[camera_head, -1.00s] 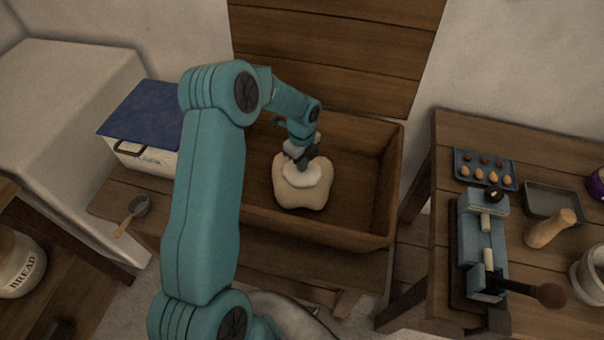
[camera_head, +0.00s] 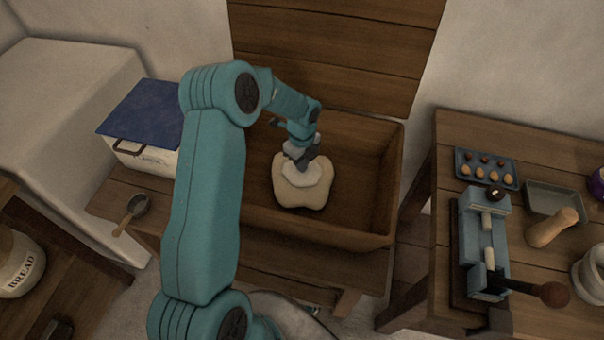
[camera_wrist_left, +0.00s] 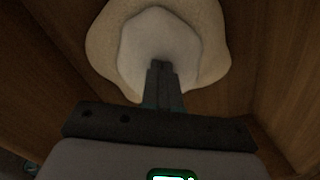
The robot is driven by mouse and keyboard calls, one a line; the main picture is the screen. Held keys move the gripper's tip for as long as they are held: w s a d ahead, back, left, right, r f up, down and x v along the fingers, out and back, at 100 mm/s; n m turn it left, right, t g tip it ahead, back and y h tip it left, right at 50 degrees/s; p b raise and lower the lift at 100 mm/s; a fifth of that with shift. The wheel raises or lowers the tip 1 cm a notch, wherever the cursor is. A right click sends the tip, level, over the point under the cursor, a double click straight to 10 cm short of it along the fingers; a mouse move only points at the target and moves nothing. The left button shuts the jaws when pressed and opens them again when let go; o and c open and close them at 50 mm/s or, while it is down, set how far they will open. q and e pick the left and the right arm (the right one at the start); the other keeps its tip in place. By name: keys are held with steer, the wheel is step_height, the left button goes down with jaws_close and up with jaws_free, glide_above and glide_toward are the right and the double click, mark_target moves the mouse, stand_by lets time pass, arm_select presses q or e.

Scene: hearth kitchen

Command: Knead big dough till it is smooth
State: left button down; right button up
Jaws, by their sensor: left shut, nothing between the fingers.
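The big dough (camera_head: 302,194) is a pale, rounded lump lying in the wooden trough (camera_head: 361,190). A whiter, smoother patch lies on its top, under my gripper. In the left wrist view the dough (camera_wrist_left: 101,42) has a wide beige outer part around a lighter raised middle. My left gripper (camera_head: 302,162) points down onto the lighter patch. Its fingers are closed together with nothing between them, and the tips overlap the patch in the left wrist view (camera_wrist_left: 161,68). Whether they press into it I cannot tell. My right gripper is not in view.
The right table holds an egg tray (camera_head: 485,168), a grey pan (camera_head: 553,201), a blue clamp-like device (camera_head: 483,240) and a wooden pestle-like piece (camera_head: 551,228). The trough's right side is bare.

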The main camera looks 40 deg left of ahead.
mark_target(292, 169)
arm_select(q)
steer(key=shift+f, duration=0.4)
steer(key=shift+f+b, duration=0.75)
steer(key=shift+b, duration=0.15)
stand_by(1.3)
steer(key=shift+r, duration=0.1)
steer(key=shift+r+p, duration=1.15)
steer(key=shift+r, duration=0.4)
steer(key=shift+f, duration=0.1)
steer(key=shift+s+a, duration=0.4)
steer(key=shift+a, duration=0.3)
steer(key=shift+s+a, duration=0.35)
steer(key=shift+a, duration=0.3)
